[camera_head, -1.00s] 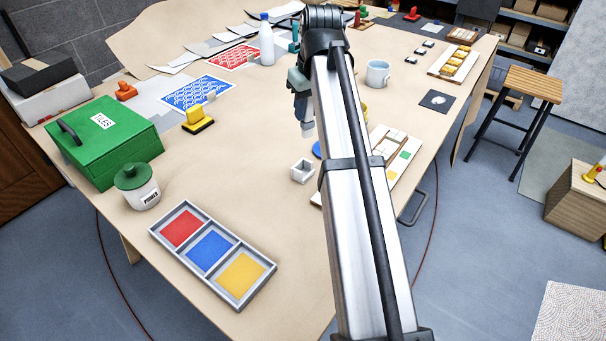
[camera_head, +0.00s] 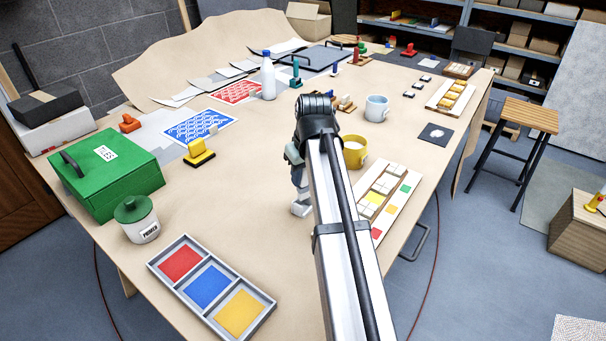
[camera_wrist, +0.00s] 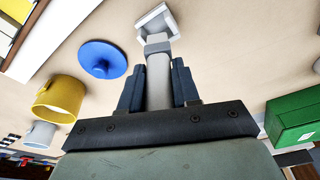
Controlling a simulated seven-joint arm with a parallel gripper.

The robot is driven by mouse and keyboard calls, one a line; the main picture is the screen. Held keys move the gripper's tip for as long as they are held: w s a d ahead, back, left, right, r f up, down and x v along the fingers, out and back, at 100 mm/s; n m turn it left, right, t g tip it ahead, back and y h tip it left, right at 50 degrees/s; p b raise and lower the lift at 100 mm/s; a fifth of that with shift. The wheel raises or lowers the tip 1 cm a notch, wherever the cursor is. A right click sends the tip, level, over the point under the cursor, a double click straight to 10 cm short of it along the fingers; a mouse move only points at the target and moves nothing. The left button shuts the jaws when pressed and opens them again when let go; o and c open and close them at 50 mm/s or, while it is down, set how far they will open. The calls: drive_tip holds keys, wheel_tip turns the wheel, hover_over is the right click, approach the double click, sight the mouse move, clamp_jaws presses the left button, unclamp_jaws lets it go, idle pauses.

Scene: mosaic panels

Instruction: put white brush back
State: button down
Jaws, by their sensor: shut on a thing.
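My gripper (camera_wrist: 157,88) is shut on the white brush (camera_wrist: 158,72), whose pale handle stands between the dark fingers in the wrist view. The brush points at a small white square holder (camera_wrist: 157,22), and its far end overlaps the holder in this view. I cannot tell whether the end is inside it or only above it. In the head view my gripper (camera_head: 299,186) hangs low over the table, directly at the white holder (camera_head: 301,209), partly covering it.
A blue disc (camera_wrist: 103,59) and a yellow mug (camera_wrist: 60,98) are beside the gripper. A mosaic panel (camera_head: 385,195) lies right of my arm. A three-colour tray (camera_head: 212,284), green-lidded pot (camera_head: 137,219) and green box (camera_head: 107,173) are at left. Table between is clear.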

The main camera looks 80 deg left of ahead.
drive_tip(key=shift+f, duration=0.7)
drive_tip(key=c, duration=0.8)
unclamp_jaws()
drive_tip(key=shift+r, duration=0.1)
drive_tip(key=v, duration=1.3)
drive_tip(key=shift+a, duration=0.15)
